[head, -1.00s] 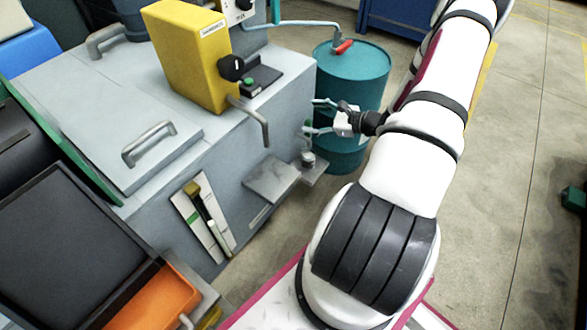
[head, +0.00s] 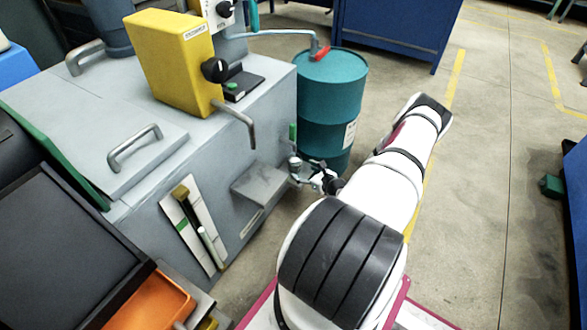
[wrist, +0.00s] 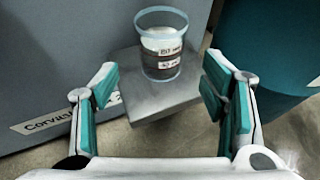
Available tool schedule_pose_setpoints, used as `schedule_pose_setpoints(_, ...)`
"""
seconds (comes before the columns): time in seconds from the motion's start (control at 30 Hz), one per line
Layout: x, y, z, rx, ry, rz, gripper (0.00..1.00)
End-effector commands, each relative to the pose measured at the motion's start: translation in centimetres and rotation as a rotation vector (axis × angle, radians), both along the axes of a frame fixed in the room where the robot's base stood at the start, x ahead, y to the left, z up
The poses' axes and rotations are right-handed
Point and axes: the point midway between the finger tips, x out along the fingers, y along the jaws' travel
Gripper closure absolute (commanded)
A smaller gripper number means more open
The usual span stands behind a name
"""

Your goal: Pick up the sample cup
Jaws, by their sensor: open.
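The sample cup (wrist: 161,46) is a clear cup with a bluish rim, pale contents and printed labels. It stands upright on a small grey shelf (wrist: 150,104) at the side of the grey machine. In the head view the cup (head: 294,163) is small and close to my fingers. My gripper (wrist: 160,86) is open and empty, with teal-padded fingers spread to the left and right. In the wrist view the cup lies ahead of the fingertips, roughly centred between them, with no visible contact. In the head view my gripper (head: 303,174) is beside the shelf, partly hidden by my arm.
A teal drum (head: 331,95) stands close behind the shelf and fills the right of the wrist view. The machine's grey wall (wrist: 50,60) is on the left. A bent metal spout (head: 240,120) hangs above the shelf. Open floor (head: 470,190) lies to the right.

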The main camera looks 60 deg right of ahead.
Motion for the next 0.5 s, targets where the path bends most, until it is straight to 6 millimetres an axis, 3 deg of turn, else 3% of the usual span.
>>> schedule_pose_setpoints(0.5,3.8,-1.3,-1.7,-0.002,-0.001,0.001,0.33)
